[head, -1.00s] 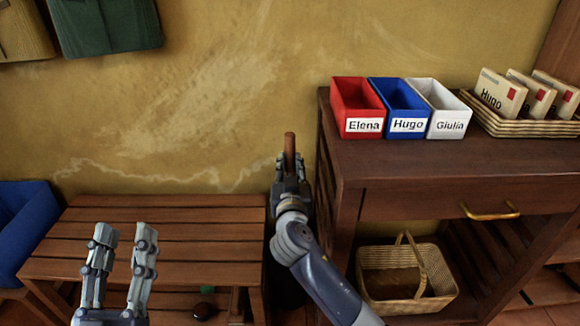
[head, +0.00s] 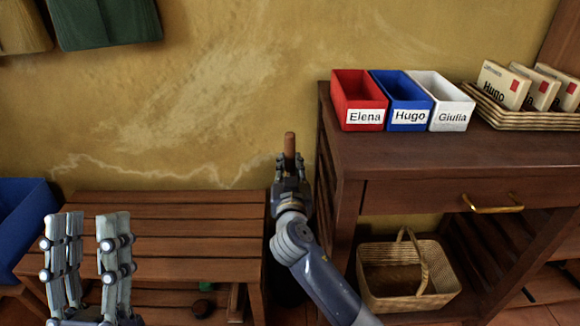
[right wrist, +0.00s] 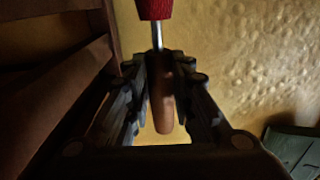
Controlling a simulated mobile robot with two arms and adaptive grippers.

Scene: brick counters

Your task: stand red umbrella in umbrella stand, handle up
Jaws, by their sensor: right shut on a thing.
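My right gripper (head: 289,164) is shut on the brown wooden handle (head: 290,145) of the red umbrella, between the bench and the cabinet. The handle end points up in the head view. In the right wrist view the handle (right wrist: 162,105) lies between the fingers, with a thin metal shaft and the red canopy (right wrist: 154,8) beyond. A dark upright shape (head: 288,290), probably the umbrella stand, is mostly hidden behind my right arm. I cannot tell whether the umbrella's lower end is inside it. My left gripper (head: 90,218) is open and empty in front of the bench.
A slatted wooden bench (head: 170,235) stands left, a dark cabinet (head: 430,150) close on the right. On the cabinet are red, blue and white boxes (head: 402,100) and a letter tray (head: 525,118). A wicker basket (head: 410,290) sits on the lower shelf.

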